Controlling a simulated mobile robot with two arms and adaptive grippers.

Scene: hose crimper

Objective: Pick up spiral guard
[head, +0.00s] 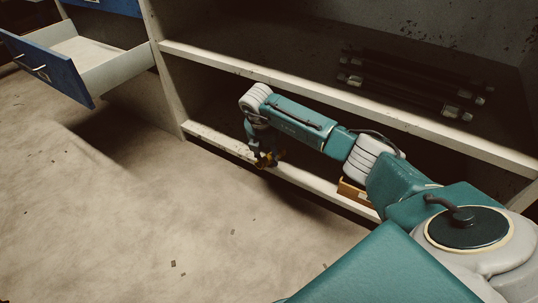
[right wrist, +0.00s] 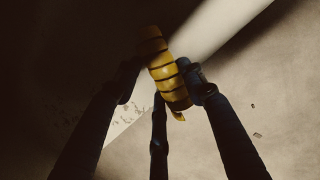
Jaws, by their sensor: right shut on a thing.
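The yellow spiral guard (right wrist: 166,70), a coil with dark gaps between its turns, is between the dark fingers of my right gripper (right wrist: 165,82) in the right wrist view. The fingers are shut on it from both sides. In the head view my right gripper (head: 262,158) points down at the front edge of the lower shelf, with the small yellow guard (head: 268,160) at its tips. I cannot tell whether the guard touches the shelf edge. My left gripper is not in view.
The pale lower shelf (head: 316,182) runs below my right arm, with an orange-brown box (head: 354,194) on it. The upper shelf (head: 225,62) holds several dark hoses (head: 400,84) with metal ends. A blue drawer (head: 45,66) stands open at left. The floor (head: 130,220) is mostly clear.

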